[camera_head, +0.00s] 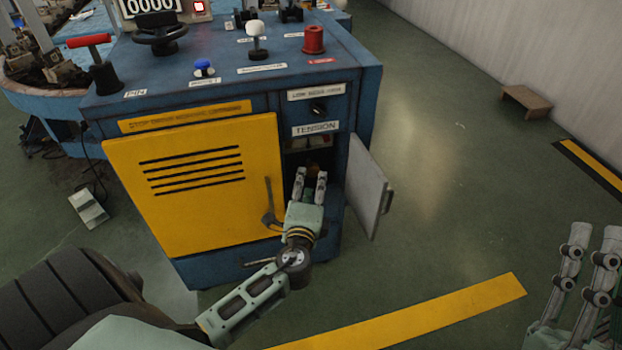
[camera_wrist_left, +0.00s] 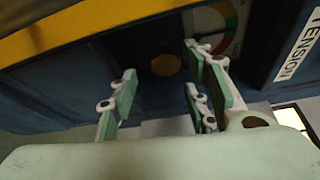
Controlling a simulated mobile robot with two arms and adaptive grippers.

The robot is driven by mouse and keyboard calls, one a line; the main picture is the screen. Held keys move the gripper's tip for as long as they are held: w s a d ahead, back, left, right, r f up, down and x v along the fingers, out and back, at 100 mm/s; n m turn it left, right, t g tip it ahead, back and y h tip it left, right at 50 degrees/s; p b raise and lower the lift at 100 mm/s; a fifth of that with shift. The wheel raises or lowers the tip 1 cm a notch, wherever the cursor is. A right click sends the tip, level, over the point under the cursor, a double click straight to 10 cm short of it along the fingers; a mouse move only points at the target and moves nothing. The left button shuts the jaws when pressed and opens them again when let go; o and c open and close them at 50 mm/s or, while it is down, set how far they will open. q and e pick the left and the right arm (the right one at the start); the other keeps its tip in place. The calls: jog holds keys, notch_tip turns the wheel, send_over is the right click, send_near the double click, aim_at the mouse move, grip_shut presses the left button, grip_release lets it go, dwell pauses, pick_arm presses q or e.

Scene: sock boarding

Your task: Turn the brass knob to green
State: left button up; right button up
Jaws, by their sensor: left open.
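The brass knob (camera_wrist_left: 166,65) is a round, dull gold disc in the dark recess of the cabinet, seen in the left wrist view. Beside it on the right is a dial gauge (camera_wrist_left: 228,25) with green and red bands, partly covered by a finger. My left gripper (camera_head: 309,180) reaches into the open compartment under the TENSION label (camera_head: 316,128). Its fingers are spread and empty, with the knob beyond them and between them in the wrist view. I cannot make out the knob clearly in the head view. My right gripper (camera_head: 591,250) hangs at the lower right, away from the cabinet.
The blue cabinet (camera_head: 355,85) carries a yellow panel (camera_head: 200,190) left of the compartment. A grey door (camera_head: 368,187) stands open on the right. A red knob (camera_head: 313,39) and several other controls sit on top. The floor to the right is mostly clear.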

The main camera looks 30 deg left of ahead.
pick_arm(q)
jog(key=v, duration=0.8)
